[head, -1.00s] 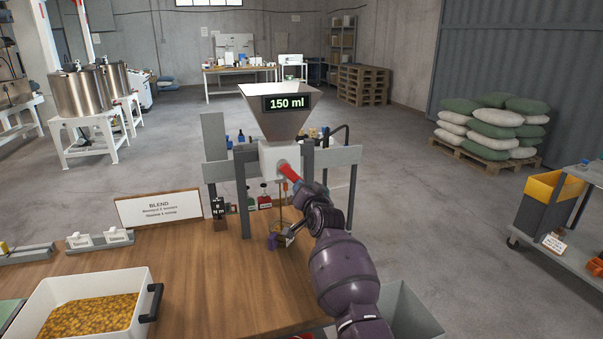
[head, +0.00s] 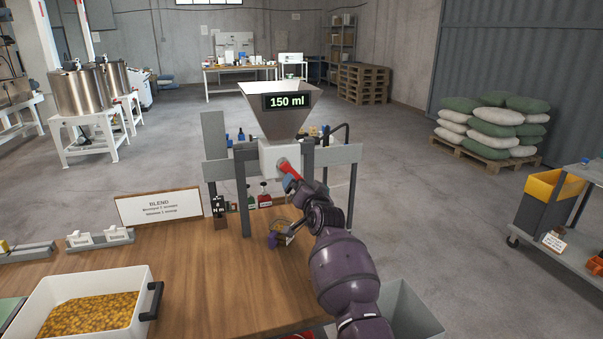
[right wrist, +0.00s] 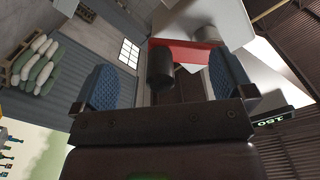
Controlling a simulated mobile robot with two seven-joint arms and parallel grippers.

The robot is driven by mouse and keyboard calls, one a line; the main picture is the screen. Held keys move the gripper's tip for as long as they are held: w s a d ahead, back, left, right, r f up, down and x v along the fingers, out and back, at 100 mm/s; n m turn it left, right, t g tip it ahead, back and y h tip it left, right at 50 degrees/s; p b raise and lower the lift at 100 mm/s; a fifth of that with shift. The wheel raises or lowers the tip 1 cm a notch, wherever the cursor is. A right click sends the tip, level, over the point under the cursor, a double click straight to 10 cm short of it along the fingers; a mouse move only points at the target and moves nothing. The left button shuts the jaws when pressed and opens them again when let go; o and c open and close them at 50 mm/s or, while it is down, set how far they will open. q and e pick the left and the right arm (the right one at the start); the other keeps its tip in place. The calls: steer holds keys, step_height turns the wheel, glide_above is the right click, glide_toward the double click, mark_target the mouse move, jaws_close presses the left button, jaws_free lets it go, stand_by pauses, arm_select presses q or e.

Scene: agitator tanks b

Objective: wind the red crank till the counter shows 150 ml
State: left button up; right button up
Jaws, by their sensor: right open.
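The dosing hopper (head: 280,120) stands on a frame at the table's far side. Its counter (head: 287,102) reads 150 ml; it also shows upside down in the right wrist view (right wrist: 272,120). The red crank (head: 287,166) is on the front of the white housing under the hopper. In the right wrist view the crank's red arm (right wrist: 190,52) and dark handle (right wrist: 160,68) show. My right gripper (right wrist: 163,82) is open, its blue pads on either side of the handle with gaps. A small vessel (head: 282,227) under the housing is partly hidden by my arm. My left gripper is out of view.
A white bin of yellow-brown pieces (head: 43,308) stands at the table's front left, near a BLEND sign (head: 158,206). Small bottles (head: 264,198) stand behind the frame. A grey cart (head: 562,205) is at the right. The table's middle is clear.

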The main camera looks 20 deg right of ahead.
steer(key=s+p, duration=0.5)
steer(key=s, duration=0.1)
stand_by(0.7)
steer(key=shift+d, duration=0.1)
steer(key=s+r+n, duration=0.2)
steer(key=s+n, duration=0.2)
steer(key=s, duration=0.1)
steer(key=s+d+f+n+g+b, duration=0.1)
steer(key=s+d+f+g, duration=0.1)
steer(key=s+f, duration=0.7)
steer(key=s+d+f+n+g+b, duration=0.1)
steer(key=s+d+f+g, duration=0.1)
steer(key=s+f, duration=0.8)
steer(key=s+d+f+n+g+b, duration=0.1)
steer(key=s+f, duration=0.8)
steer(key=s, duration=0.9)
steer(key=shift+d+f+g+h, duration=0.3)
steer(key=shift+d+g+h, duration=0.1)
steer(key=shift+d+g, duration=0.25)
